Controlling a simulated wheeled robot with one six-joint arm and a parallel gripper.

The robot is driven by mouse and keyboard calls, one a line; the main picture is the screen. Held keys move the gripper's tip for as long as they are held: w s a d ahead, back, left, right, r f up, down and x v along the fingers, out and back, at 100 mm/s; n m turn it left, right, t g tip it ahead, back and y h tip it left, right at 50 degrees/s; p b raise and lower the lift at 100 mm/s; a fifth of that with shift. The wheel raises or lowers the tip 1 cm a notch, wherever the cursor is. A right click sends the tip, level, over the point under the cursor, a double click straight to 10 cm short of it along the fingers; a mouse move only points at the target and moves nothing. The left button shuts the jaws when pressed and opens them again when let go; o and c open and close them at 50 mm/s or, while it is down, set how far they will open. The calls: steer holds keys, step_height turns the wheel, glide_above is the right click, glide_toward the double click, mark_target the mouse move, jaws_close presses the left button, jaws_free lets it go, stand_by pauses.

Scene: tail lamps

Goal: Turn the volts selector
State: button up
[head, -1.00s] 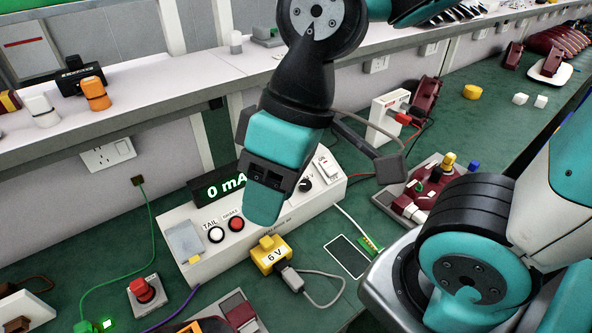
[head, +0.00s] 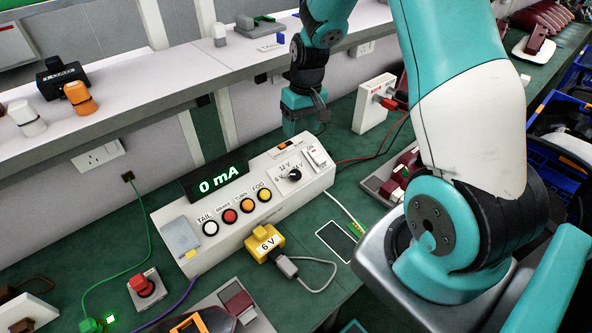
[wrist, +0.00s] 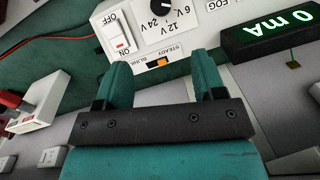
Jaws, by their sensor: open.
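The volts selector is a round black knob (head: 294,174) on the right part of a white control box (head: 222,242), with 6 V, 12 V and 24 V printed around it. I cannot tell clearly which mark it points at. In the wrist view the knob (wrist: 162,5) shows at the top edge, partly cut off. My gripper (head: 297,122) hangs at the far side of the box, apart from the knob. In the wrist view my gripper (wrist: 163,68) is open and empty, its fingers pointing toward the steady/blink slider (wrist: 159,61) and the knob beyond.
An on/off rocker switch (head: 318,156) sits right of the knob. Several round buttons (head: 247,205) and a 0 mA display (head: 215,182) are to its left. A yellow 6 V plug (head: 264,243) is at the box's front. A white socket block (head: 374,104) stands behind right.

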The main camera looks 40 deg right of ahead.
mark_target(296, 173)
steer(key=f+p, duration=0.1)
steer(key=f, duration=0.4)
steer(key=a+f+p, duration=0.1)
steer(key=f, duration=0.4)
steer(key=f+p, duration=0.1)
steer(key=f, duration=0.5)
steer(key=shift+a, duration=0.35)
steer(key=c, duration=0.9)
